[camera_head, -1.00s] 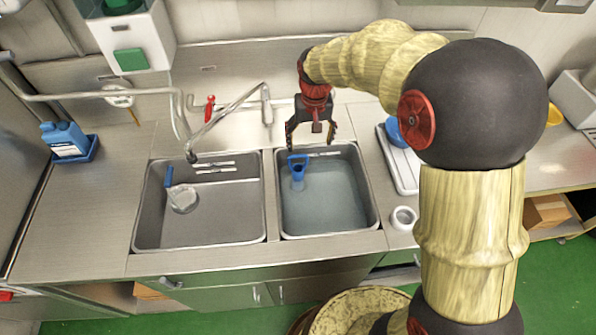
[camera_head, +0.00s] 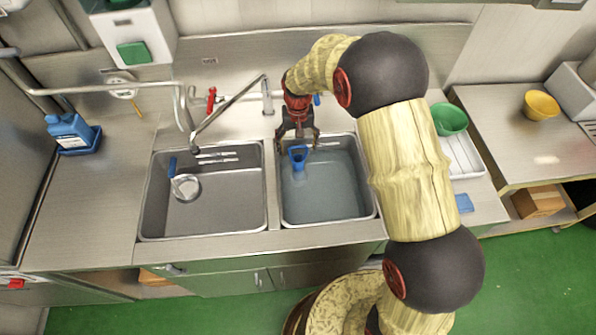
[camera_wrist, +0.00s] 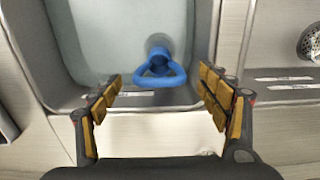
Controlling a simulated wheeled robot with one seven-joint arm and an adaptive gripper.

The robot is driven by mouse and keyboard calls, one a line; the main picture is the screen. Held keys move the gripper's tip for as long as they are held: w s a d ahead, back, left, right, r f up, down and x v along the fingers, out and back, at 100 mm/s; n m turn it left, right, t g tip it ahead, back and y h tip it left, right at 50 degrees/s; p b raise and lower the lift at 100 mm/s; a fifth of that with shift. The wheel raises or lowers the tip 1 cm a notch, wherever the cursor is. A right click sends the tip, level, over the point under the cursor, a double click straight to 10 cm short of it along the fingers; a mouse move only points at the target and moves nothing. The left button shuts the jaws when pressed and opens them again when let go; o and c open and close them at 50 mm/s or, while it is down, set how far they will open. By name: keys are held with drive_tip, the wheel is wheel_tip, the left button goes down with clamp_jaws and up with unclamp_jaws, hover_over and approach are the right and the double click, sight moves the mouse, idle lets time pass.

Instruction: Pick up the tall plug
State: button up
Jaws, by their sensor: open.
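The tall plug (camera_head: 299,160) is blue with a loop handle on top and stands upright in the right sink basin (camera_head: 345,215), near its back left corner. In the wrist view the plug (camera_wrist: 160,64) shows between and just beyond the fingertips, its loop facing my gripper (camera_wrist: 161,80). My gripper (camera_head: 298,143) is open and empty, with its fingers spread on either side of the loop and apart from it. The lower end of the plug looks dim, under what appears to be water.
The left basin (camera_head: 225,215) holds a blue-handled strainer (camera_head: 186,186). A metal faucet (camera_head: 228,108) stands left of my gripper. A green bowl (camera_head: 450,117) stands on a white tray (camera_head: 470,165) to the right. The basin's rim and divider border the plug closely.

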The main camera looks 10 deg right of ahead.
drive_tip(key=shift+f, duration=0.85)
drive_tip(key=shift+c, duration=0.5)
drive_tip(key=c, duration=1.7)
drive_tip(key=shift+r, duration=0.1)
